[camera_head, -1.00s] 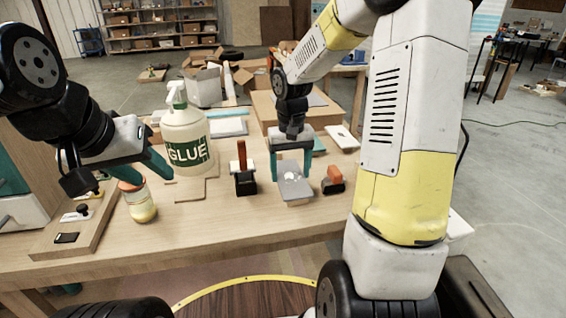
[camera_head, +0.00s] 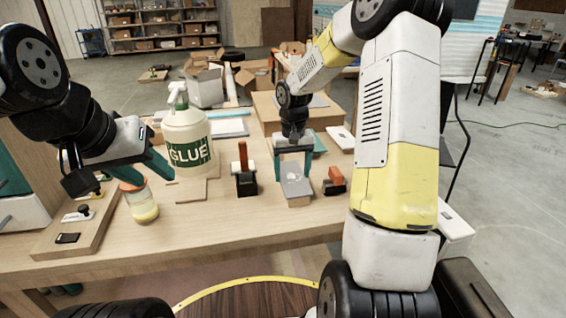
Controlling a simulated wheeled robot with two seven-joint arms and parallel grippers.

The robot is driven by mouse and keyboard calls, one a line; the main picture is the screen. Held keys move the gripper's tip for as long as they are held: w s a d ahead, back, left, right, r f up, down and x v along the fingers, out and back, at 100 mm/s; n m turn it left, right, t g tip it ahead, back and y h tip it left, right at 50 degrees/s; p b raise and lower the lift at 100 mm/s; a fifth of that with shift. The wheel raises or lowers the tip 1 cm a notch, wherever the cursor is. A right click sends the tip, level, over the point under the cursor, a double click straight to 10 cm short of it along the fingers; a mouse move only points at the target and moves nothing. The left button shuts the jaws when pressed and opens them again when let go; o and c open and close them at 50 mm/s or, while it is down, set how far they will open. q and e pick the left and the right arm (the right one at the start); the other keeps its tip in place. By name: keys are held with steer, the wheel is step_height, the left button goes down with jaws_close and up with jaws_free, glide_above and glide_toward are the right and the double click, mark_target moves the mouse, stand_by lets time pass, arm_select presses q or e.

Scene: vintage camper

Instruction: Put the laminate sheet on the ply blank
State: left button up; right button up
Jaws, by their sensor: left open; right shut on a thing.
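The grey laminate sheet (camera_head: 297,188) is at the middle of the workbench, with a pale patch on its upper face. The light wood ply blank (camera_head: 299,202) shows as an edge under the sheet's near side; most of it is hidden. Whether the two touch is hard to tell. My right gripper (camera_head: 293,174) points down with its teal fingers on either side of the sheet, shut on it. My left gripper (camera_head: 146,174) is open and empty beside the glue bottle, near the orange lid of a jar (camera_head: 142,204).
A white and green glue bottle (camera_head: 187,140) stands left of centre. A tool with a red handle (camera_head: 244,172) is left of the sheet; a small orange-topped block (camera_head: 334,182) is right of it. A wooden board (camera_head: 88,228) with small items lies at left. The front bench strip is clear.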

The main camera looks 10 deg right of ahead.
mark_target(292, 177)
steer(key=o, duration=1.4)
steer(key=shift+f, duration=0.1)
step_height(292, 177, up, 12)
steer(key=s+r+t, duration=0.2)
steer(key=s+r, duration=0.1)
steer(key=s, duration=0.5)
steer(key=s+a+r+t+y, duration=0.1)
steer(key=s+r+t, duration=0.1)
steer(key=s, duration=0.6)
steer(key=s+a+r+t+y, duration=0.1)
steer(key=s+r+t, duration=0.1)
steer(key=s, duration=0.6)
steer(key=shift+s+a+r, duration=0.1)
steer(key=shift+s+r, duration=0.05)
steer(key=shift+r, duration=0.7)
